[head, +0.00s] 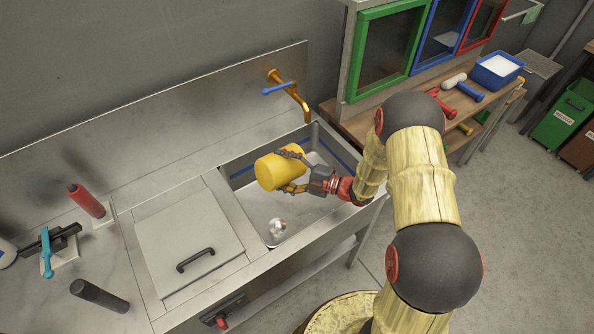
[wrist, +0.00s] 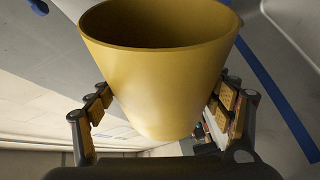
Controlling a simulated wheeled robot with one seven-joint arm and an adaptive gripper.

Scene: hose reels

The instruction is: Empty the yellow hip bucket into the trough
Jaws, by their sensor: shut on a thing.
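The yellow bucket (head: 278,168) is held over the steel trough (head: 245,207), tipped well over onto its side in the head view. My gripper (head: 287,170) is shut around the bucket's wall, one finger on each side. In the wrist view the bucket (wrist: 160,85) fills the middle between the fingers (wrist: 160,105), its rim toward the top. Part of its inner wall shows and looks bare; the rest of the inside is hidden. The trough has a blue line along its inner walls and a round drain (head: 277,228). A pale patch shows behind the gripper in the trough; I cannot tell what it is.
An orange tap (head: 290,93) with a blue lever hangs over the trough's back edge. A closed hatch with a handle (head: 195,260) lies to the left. A red cylinder (head: 86,200) and a black cylinder (head: 99,295) are farther left. A shelf with a blue tub (head: 497,72) stands right.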

